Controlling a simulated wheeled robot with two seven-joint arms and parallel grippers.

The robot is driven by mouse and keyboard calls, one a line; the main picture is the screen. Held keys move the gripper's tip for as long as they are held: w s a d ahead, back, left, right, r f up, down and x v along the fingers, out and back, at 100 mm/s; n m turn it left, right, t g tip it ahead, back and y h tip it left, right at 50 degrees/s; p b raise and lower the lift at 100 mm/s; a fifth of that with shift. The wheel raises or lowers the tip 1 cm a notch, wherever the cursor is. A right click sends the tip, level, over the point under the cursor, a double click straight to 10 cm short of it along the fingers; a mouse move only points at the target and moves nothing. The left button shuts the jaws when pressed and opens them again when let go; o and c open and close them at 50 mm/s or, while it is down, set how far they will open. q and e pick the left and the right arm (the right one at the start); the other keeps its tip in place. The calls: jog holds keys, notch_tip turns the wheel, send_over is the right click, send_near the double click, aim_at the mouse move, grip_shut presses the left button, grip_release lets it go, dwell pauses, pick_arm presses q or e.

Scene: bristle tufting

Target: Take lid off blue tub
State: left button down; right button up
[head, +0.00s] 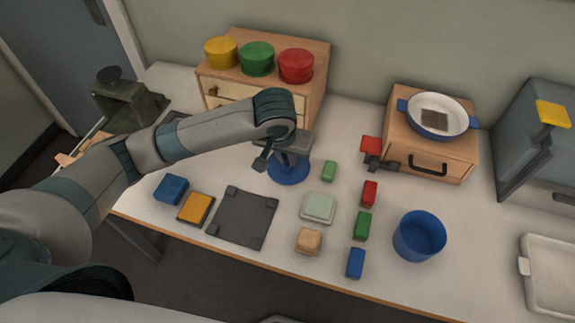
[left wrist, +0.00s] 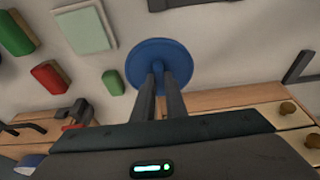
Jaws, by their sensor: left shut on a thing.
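The blue tub (head: 419,240) stands upright on the right part of the table, its top open and its inside showing. The round blue lid (head: 289,173) is well to the left of the tub, in front of the wooden drawer box. My left gripper (head: 287,158) is over the lid and shut on it. In the left wrist view my two fingers (left wrist: 164,86) meet the middle of the lid (left wrist: 147,54). I cannot tell whether the lid touches the table. My right gripper is in neither view.
Several small blocks, a pale green square (head: 319,207) and a dark mat (head: 243,217) lie in front of the lid. The drawer box (head: 317,87) carries yellow, green and red round tubs. A wooden box (head: 438,163) with a pan stands behind the blue tub.

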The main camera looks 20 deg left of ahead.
aim_at(286, 164)
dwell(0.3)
pick_arm(q)
jog(key=shift+f, duration=0.35)
jog(key=shift+f+p, duration=0.3)
jog(key=shift+f, duration=1.4)
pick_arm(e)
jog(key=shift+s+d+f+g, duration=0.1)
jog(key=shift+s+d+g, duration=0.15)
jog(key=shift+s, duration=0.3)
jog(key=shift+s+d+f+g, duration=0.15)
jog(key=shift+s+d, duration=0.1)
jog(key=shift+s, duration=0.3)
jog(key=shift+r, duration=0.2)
pick_arm(q)
jog(key=c, duration=1.8)
grip_release()
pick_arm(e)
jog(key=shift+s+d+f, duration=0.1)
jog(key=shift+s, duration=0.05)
